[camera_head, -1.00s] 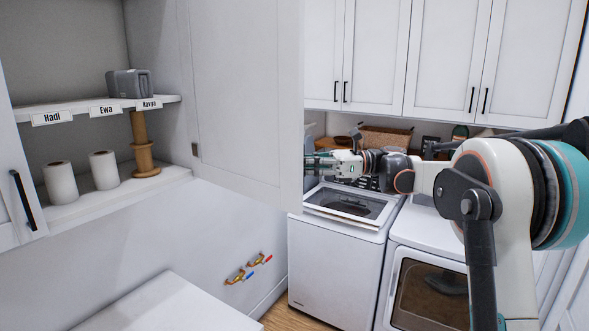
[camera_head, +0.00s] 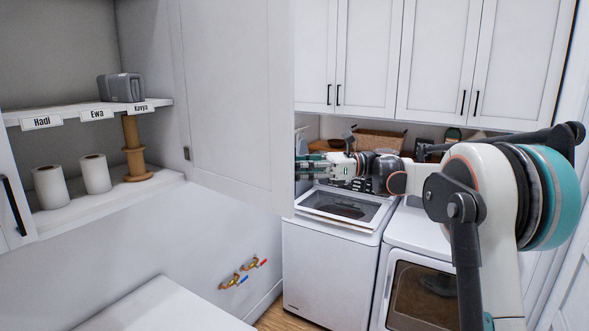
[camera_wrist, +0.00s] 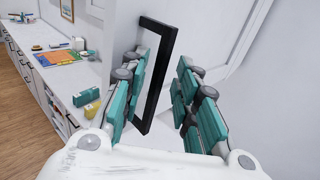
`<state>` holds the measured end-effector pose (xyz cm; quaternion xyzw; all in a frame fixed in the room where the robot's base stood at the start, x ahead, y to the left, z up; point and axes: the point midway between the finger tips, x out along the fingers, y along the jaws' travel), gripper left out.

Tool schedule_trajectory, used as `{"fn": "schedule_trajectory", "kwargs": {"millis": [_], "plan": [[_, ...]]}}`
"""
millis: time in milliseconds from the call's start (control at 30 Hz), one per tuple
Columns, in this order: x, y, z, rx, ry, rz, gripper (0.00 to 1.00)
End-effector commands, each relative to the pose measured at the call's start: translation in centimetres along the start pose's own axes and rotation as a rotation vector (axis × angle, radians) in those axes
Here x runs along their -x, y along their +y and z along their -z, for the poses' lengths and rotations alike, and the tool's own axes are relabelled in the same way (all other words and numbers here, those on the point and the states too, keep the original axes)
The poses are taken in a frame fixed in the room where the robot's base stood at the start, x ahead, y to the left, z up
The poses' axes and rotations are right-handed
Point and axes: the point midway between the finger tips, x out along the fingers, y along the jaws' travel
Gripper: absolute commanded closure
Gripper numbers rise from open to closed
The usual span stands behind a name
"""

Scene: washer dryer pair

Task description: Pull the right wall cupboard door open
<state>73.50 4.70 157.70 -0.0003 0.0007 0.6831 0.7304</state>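The right wall cupboard door (camera_head: 235,95) is a white panel that stands wide open in the head view, swung out from the cupboard (camera_head: 150,60). Its black bar handle (camera_wrist: 158,75) shows in the wrist view, on the door's outer face. My gripper (camera_wrist: 162,78) is open, with teal finger pads on both sides of the handle. The handle passes between the fingers, nearer the left one; I cannot tell whether they touch. In the head view my gripper (camera_head: 312,167) is at the door's free edge, its tips partly hidden behind the door.
The left door (camera_head: 12,200) stands at the left edge. A washer (camera_head: 325,265) and dryer (camera_head: 425,290) stand below my arm. A white counter (camera_head: 165,305) lies front left.

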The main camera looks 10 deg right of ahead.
Motion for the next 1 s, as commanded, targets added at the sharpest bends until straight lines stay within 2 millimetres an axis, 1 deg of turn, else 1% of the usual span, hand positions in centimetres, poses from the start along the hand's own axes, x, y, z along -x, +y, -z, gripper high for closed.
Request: {"fn": "schedule_trajectory", "kwargs": {"millis": [167,400,500,600,700,800,1000], "plan": [[2.2,-0.1,0.0,0.0,0.0,0.003,0.72],[7.2,-0.1,0.1,0.0,0.0,0.003,0.72],[9.0,-0.1,0.1,0.0,0.0,0.003,0.72],[10.4,-0.1,0.1,0.0,0.001,0.003,0.72],[11.3,-0.1,0.1,-0.001,0.001,0.001,0.72],[11.8,-0.1,0.1,-0.001,0.001,0.001,0.72],[11.9,0.0,0.1,-0.001,0.001,0.001,0.72]]}}
